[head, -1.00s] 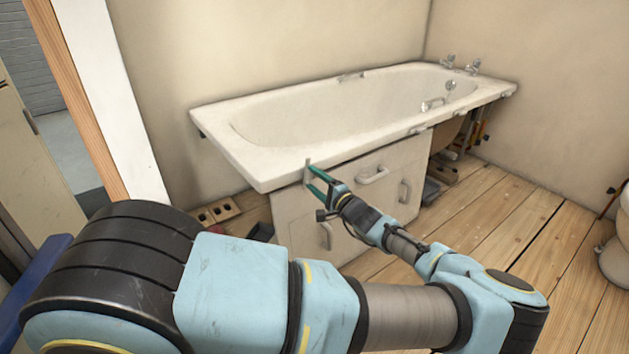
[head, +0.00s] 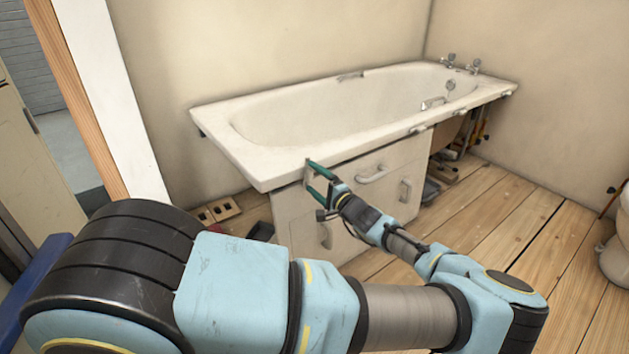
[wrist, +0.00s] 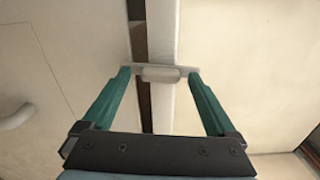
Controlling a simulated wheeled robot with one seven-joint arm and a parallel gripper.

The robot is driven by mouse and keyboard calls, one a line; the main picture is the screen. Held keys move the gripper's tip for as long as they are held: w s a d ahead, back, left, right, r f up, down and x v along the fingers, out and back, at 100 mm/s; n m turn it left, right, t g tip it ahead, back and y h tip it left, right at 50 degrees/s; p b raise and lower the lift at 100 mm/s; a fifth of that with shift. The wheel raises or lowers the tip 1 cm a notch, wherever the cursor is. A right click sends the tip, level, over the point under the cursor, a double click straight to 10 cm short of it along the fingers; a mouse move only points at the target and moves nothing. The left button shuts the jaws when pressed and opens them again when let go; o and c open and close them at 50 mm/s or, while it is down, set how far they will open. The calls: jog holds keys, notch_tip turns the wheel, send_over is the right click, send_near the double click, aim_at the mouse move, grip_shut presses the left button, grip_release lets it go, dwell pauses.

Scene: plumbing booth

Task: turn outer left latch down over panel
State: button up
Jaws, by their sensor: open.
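The bath panel (head: 345,205) is white and stands upright under the bath rim. The outer left latch (wrist: 160,75) is a small pale piece on a white strip, seen in the wrist view between the two fingertips. Its length runs from one fingertip toward the other. My gripper (wrist: 160,72) has its green fingers spread, one on each side of the latch. I cannot tell whether they touch it. In the head view my gripper (head: 309,175) is at the near left end of the rim's underside, in front of the panel's upper left part; its fingers partly hide the latch there.
The white bathtub (head: 225,150) overhangs the panel. A handle (head: 372,175) sticks out of the panel's upper middle, with others lower left (head: 326,235) and right (head: 404,191).

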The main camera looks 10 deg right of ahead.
jog(key=v, duration=1)
jog(key=shift+s+d, duration=0.2)
jog(key=shift+s, duration=0.15)
jog(key=shift+a, duration=0.1)
